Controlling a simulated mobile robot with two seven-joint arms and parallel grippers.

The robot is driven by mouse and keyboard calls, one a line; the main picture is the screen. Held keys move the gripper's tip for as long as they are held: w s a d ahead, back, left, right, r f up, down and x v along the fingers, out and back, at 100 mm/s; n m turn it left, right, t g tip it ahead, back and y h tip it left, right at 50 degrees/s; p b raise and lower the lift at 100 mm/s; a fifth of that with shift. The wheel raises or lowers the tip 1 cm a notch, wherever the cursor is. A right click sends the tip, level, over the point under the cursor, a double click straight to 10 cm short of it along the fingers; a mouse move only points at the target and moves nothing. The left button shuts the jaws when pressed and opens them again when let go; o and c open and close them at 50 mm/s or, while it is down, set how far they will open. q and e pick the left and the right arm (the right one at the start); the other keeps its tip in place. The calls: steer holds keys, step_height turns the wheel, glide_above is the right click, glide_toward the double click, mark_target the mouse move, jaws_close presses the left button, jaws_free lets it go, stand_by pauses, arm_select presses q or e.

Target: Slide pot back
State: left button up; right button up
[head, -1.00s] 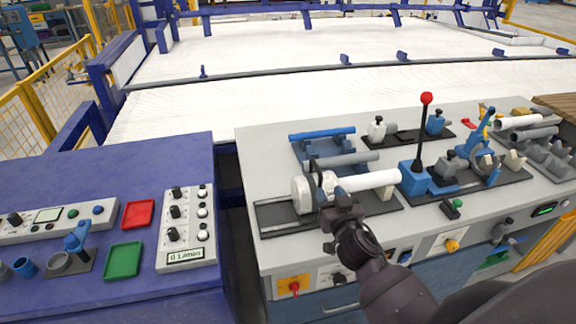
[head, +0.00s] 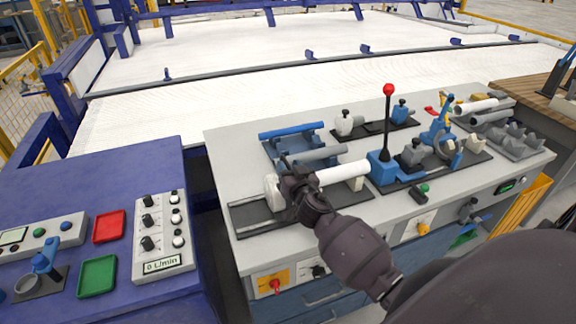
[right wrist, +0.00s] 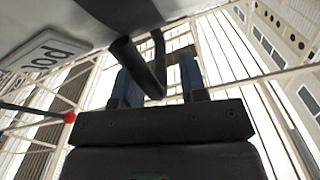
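The white pot (head: 271,191) sits at the left part of a dark rail plate (head: 252,222) on the grey bench. A white pipe (head: 342,173) lies to its right. My right gripper (head: 287,172) is at the pot's front right side and hides part of it. In the right wrist view the gripper's two blue fingers (right wrist: 160,84) stand apart. A black bar-like handle (right wrist: 140,66) comes between them; I cannot tell if they touch it. A lettered label (right wrist: 48,52) shows on a pale surface at upper left. My left gripper is not in view.
Blue and grey pipes (head: 292,131) lie in a holder behind the pot. A control box (head: 163,236) and red and green trays (head: 97,277) are on the blue table at left.

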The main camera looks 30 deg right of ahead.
steer(key=shift+w+d, duration=0.15)
steer(key=shift+w, duration=0.4)
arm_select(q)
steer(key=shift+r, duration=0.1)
